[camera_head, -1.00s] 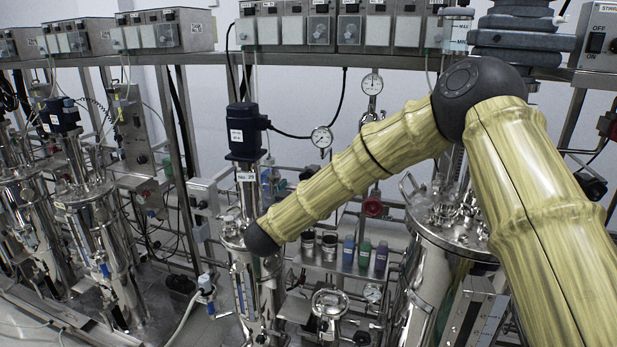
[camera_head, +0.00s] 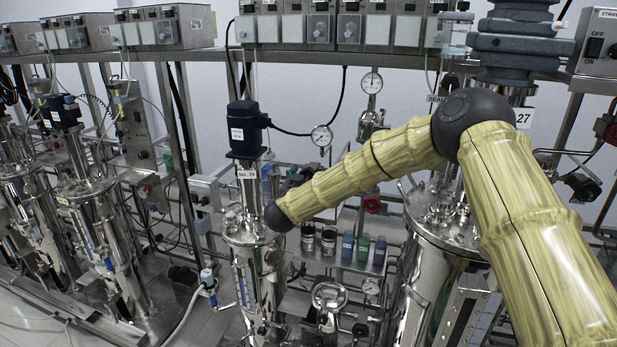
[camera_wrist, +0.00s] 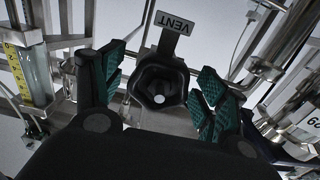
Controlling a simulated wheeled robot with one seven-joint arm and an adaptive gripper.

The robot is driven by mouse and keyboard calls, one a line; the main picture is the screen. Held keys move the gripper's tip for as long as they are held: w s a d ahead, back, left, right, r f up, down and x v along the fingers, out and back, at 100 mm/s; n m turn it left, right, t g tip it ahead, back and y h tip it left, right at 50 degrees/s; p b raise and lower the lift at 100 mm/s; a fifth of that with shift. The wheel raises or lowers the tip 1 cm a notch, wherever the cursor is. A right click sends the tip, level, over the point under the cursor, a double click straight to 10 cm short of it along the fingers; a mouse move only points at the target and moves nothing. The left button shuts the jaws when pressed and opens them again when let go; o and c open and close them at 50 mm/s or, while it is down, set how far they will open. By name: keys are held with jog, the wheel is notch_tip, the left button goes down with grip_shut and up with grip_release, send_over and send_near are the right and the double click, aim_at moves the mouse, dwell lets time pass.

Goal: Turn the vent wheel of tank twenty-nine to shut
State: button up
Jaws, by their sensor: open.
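The vent wheel (camera_wrist: 158,88) is a small dark knob with a lobed rim and a pale centre, below a tag reading VENT (camera_wrist: 175,22) in the wrist view. My gripper (camera_wrist: 160,82) is open, with one teal-padded finger on each side of the wheel. The wheel lies between the fingers with visible gaps at both sides; I cannot tell how far it is in depth. In the head view, tank twenty-nine (camera_head: 257,280) is a steel vessel under a dark blue motor (camera_head: 246,130) with a number plate. My forearm ends beside its top; the gripper and wheel are hidden there.
Steel pipes and a yellow scale (camera_wrist: 18,72) flank the fingers in the wrist view. In the head view, a larger vessel (camera_head: 425,270) stands right of tank twenty-nine, near a 27 sign (camera_head: 525,118). Several bottles (camera_head: 363,248) stand between the two tanks.

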jog(key=c, duration=1)
